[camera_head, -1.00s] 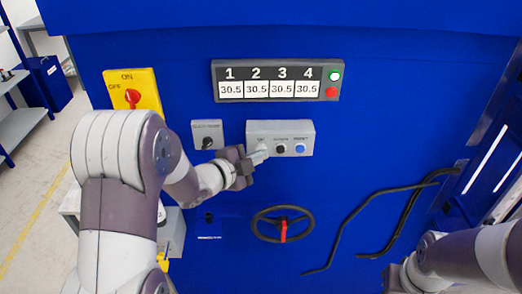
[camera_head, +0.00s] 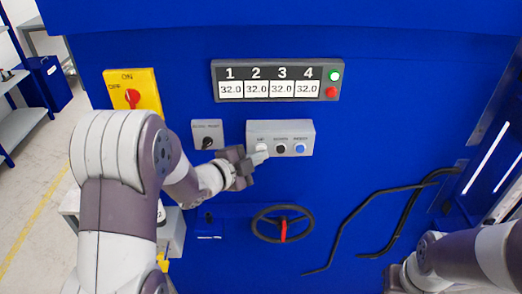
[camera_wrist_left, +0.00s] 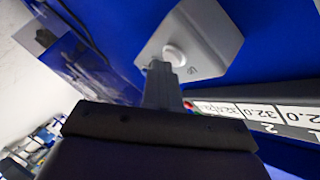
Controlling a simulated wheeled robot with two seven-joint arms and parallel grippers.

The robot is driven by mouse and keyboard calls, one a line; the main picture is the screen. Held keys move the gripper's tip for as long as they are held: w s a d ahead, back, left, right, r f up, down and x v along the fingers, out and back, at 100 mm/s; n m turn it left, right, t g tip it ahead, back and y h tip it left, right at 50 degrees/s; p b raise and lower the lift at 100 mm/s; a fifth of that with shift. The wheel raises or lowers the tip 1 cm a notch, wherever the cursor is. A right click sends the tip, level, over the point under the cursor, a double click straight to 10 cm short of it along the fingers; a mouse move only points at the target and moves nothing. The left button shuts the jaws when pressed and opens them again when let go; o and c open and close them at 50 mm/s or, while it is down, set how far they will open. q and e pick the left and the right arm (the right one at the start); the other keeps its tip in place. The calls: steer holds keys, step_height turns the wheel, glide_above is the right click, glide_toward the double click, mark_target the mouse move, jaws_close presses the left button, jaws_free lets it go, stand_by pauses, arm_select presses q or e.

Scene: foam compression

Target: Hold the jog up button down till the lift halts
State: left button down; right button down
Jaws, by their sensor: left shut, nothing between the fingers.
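The grey jog button box (camera_head: 305,130) is on the blue panel, with a white up button (camera_head: 262,147) at left, a black button (camera_head: 281,149) and a blue button (camera_head: 299,148). My left gripper (camera_head: 262,157) is shut and empty, its tips at the lower edge of the up button. The display (camera_head: 272,82) above reads 32.0 in all four fields. My right gripper does not show.
A yellow ON/OFF switch (camera_head: 132,92) and a small selector plate (camera_head: 207,134) are left of the button box. A black handwheel (camera_head: 282,224) is below it. Bent black bars (camera_head: 365,215) stand out at the lower right, near my right arm.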

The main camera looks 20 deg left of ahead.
arm_select(q)
steer(key=shift+s+d, duration=0.2)
steer(key=shift+s, duration=0.5)
steer(key=s, duration=0.2)
steer(key=s+d+b, duration=0.1)
steer(key=s, duration=0.1)
steer(key=shift+s+d, duration=0.2)
steer(key=shift+s, duration=0.2)
